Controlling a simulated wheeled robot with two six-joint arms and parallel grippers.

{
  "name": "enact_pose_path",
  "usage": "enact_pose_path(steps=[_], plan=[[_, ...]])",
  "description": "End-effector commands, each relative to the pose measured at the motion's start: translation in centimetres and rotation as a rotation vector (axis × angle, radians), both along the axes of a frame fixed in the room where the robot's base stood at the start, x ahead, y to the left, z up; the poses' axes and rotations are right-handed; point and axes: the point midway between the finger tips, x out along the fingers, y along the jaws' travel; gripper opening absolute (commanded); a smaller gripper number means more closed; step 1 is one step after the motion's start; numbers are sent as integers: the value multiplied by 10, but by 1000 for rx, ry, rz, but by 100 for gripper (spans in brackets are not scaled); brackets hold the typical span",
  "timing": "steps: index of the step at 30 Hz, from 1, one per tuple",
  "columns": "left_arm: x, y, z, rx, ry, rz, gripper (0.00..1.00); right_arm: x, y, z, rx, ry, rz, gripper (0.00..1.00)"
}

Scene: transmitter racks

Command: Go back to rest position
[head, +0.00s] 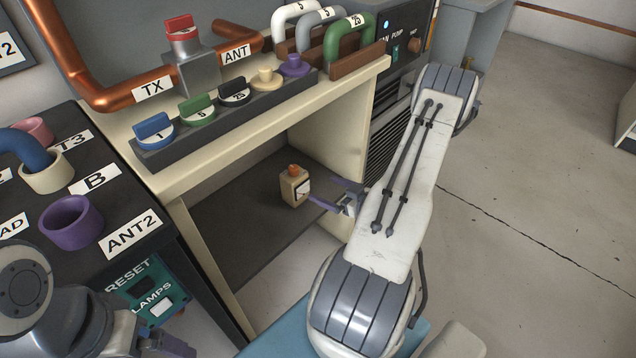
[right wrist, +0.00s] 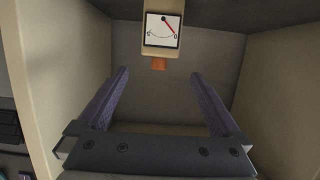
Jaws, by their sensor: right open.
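My right gripper (head: 328,192) is open and empty inside the cubby under the cream bench. Its purple fingers also show wide apart in the right wrist view (right wrist: 160,76). A small cream meter box (head: 294,190) with an orange knob stands on the dark cubby floor, just beyond the fingertips and apart from them. In the right wrist view the meter box (right wrist: 162,10) appears upside down, with a white dial and red needle.
The cream bench (head: 345,85) has side walls around my right gripper. On top are numbered plugs, coloured handles and a copper pipe (head: 120,98). A black panel (head: 30,235) with coloured sockets stands left. Open floor (head: 540,170) lies right.

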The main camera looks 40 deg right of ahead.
Motion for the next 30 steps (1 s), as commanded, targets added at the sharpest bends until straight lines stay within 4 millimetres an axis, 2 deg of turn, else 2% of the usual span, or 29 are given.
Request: enact_pose_path(steps=[11,16,20,30], plan=[[0,0,1,0,0,0,100,-4,0,1,-1,0,1,100],[0,0,-2,0,0,0,100,3,1,-2,-1,1,4,100],[0,0,-7,0,0,0,100,21,3,-9,-2,1,7,100],[0,0,-25,0,0,0,100,86,9,-29,-3,-1,7,100]])
